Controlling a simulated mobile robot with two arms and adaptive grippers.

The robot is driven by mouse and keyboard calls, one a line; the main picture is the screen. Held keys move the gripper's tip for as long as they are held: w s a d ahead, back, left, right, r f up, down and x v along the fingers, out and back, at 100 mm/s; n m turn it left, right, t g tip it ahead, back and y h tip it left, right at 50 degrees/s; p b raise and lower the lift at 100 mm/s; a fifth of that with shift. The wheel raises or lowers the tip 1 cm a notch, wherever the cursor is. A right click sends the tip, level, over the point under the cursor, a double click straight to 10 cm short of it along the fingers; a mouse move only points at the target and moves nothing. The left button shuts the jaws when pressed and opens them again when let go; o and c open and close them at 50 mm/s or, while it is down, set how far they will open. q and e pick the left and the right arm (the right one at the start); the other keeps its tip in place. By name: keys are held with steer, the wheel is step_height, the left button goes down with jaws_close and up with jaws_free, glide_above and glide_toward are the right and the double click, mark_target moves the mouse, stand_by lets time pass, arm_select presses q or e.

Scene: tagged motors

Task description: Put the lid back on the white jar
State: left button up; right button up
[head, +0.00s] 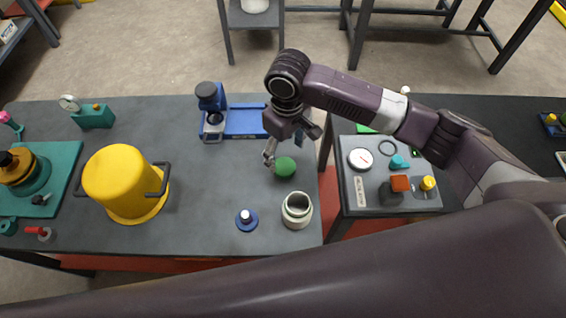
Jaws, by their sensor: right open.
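The white jar (297,211) stands upright near the front right corner of the left table, with its mouth uncovered. A round green piece (286,167), which looks like a lid, lies on the table just behind the jar. A blue disc with a white knob (246,220) lies to the left of the jar; I cannot tell for certain which of the two is the jar's lid. My right gripper (269,161) is open and empty, pointing down just left of the green piece. I cannot tell whether it touches it. My left gripper is out of view.
A large yellow pot (125,183) stands on the left, and a blue device (229,118) stands behind my right gripper. A gap separates this table from the right table, whose grey panel (418,203) carries several small parts. The table's middle is clear.

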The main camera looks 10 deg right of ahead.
mark_target(284, 167)
steer(key=shift+w+d, duration=0.2)
steer(key=shift+d, duration=0.05)
steer(key=shift+f, duration=1.25)
steer(key=shift+a+f+p, duration=0.1)
steer(key=shift+f+p, duration=0.15)
steer(key=shift+p, duration=0.1)
steer(key=shift+w+a+f+p, duration=0.15)
steer(key=shift+f+p, duration=0.15)
steer(key=shift+f, duration=0.9)
steer(key=shift+w+f+p, duration=0.15)
steer(key=shift+f+p, duration=0.15)
steer(key=shift+f, duration=0.85)
